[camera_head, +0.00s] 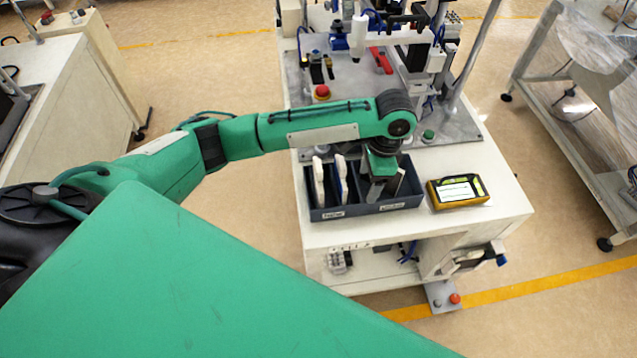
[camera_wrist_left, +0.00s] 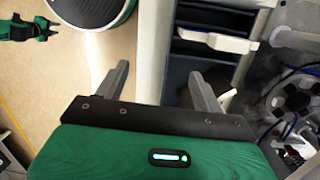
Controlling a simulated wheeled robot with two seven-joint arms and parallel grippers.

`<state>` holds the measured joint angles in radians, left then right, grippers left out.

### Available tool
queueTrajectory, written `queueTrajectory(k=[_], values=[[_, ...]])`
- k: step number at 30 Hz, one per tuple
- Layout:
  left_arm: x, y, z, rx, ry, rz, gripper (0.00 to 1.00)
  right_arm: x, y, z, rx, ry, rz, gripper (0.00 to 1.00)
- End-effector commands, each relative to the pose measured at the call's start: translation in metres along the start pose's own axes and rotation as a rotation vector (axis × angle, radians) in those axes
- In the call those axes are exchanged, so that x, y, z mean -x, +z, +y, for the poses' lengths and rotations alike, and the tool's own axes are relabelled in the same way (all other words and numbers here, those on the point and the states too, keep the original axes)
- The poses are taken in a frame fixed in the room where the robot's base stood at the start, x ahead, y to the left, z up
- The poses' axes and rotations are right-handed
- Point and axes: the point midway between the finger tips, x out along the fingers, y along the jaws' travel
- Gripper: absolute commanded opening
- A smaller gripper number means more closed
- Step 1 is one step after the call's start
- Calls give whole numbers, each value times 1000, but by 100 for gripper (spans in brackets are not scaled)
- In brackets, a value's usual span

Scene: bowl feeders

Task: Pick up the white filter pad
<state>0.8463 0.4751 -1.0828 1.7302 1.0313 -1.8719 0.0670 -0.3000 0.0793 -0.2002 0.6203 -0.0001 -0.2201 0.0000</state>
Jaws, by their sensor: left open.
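A dark blue tray (camera_head: 352,211) with two labelled compartments sits on the front of the white workbench. Two upright white pads stand in its left compartment, a plain one (camera_head: 318,182) and one with a blue side (camera_head: 341,180). A white pad shows in the left wrist view (camera_wrist_left: 215,42). My left gripper (camera_head: 381,190) points down at the right compartment. Its fingers (camera_wrist_left: 158,92) are apart with nothing seen between them. One finger overlaps the tray, and a pale piece (camera_wrist_left: 229,101) shows partly behind it. My right gripper is not in view.
A yellow device with a screen (camera_head: 458,191) lies right of the tray. Behind are a red button (camera_head: 322,92), a green button (camera_head: 428,135) and feeder machinery. A metal cart (camera_head: 560,110) stands at right. Open floor lies left of the bench.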

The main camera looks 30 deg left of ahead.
Motion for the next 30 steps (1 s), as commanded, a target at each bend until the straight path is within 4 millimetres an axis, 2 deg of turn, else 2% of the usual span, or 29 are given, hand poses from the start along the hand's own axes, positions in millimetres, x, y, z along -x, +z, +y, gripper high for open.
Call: queueTrajectory(k=[3,9,13,17,20,30], values=[[24,13,-24,11,-25,-74,69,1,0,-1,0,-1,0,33],[62,38,-57,43,-45,-188,69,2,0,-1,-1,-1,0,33],[79,50,-70,63,-50,-235,69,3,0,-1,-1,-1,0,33],[87,57,-76,75,-50,-259,69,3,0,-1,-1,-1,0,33],[82,60,-77,77,-47,-266,69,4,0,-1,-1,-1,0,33],[24,77,-79,77,-47,-265,69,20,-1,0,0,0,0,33]])
